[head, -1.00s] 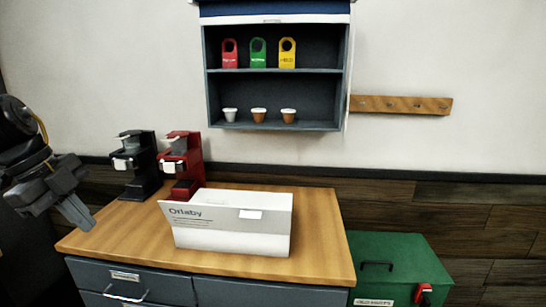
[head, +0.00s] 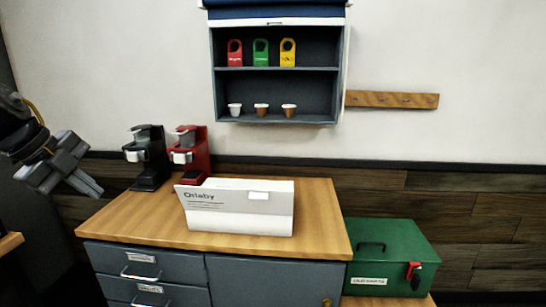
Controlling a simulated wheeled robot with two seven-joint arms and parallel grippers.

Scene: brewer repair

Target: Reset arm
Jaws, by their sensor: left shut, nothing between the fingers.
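My left gripper (head: 88,186) is at the left edge of the head view, in the air left of the wooden-topped cabinet. It points down and to the right, and its fingers are together with nothing between them. It is apart from the black brewer (head: 148,158) and the red brewer (head: 190,152), which stand side by side at the back left of the cabinet top (head: 140,212). My right gripper is not in view.
A white box (head: 240,212) marked Orlaby stands on the cabinet's front half. A green chest (head: 395,245) is at right. A wall shelf (head: 277,95) holds three coloured tags and three cups. A hook rail (head: 392,100) is bare. The cabinet top's right side is clear.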

